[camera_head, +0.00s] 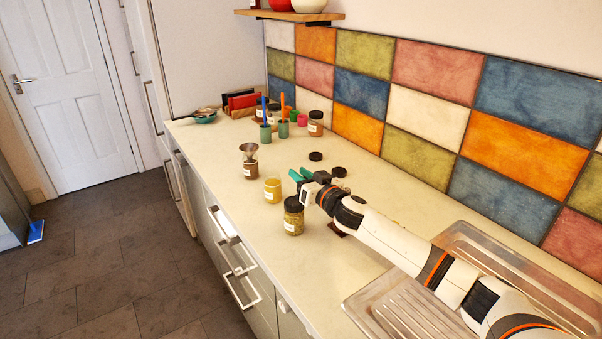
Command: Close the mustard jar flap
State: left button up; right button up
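A small yellow jar (272,190), which looks like the mustard jar, stands upright on the counter left of my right gripper. It has a pale label; its flap is too small to make out. My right gripper (298,173), with green fingertips, reaches in from the right above the counter. Its two fingertips look apart with nothing between them, and it does not appear to touch the yellow jar. A jar with a dark lid and yellow-green contents (294,217) stands just in front of the gripper. My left gripper is not in view.
A brown jar with a funnel (249,162) stands beyond the yellow jar. Dark round lids (316,156) lie near the wall. Green cups (283,129) and jars stand farther back. A metal sink drainer (400,312) lies at the right; the near left counter is clear.

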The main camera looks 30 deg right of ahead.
jog(key=shift+w, duration=0.15)
jog(key=shift+c, duration=0.5)
grip_shut()
jog(key=a+n, duration=0.1)
jog(key=n+p, duration=0.1)
jog(key=n, duration=0.1)
jog(key=shift+a, duration=0.35)
jog(key=shift+a+f+n, duration=0.1)
jog(key=shift+a+n, duration=0.35)
jog(key=shift+n, duration=0.55)
jog(key=shift+a+f+n, duration=0.1)
jog(key=shift+a+n, duration=0.3)
jog(key=shift+n, duration=0.6)
